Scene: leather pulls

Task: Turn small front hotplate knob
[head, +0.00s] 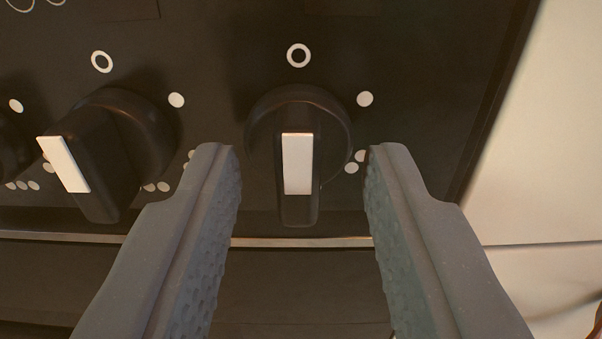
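A round black knob (297,113) with a white bar on its raised grip is on the dark control panel, at the centre of the head view. Its grip stands upright in the picture. My gripper (298,160) is open, with one grey textured finger to the left of this knob and one to the right. A gap shows between the knob and each finger. The markings beside the knob are partly hidden by the fingertips. I cannot tell from its markings which hotplate it serves.
A second black knob (108,145) with a white bar, turned at a slant, is to the left. Part of a third knob (10,148) shows at the left edge. The dark panel (430,60) ends at a pale surface (545,140) on the right. A metal strip (300,242) runs below the knobs.

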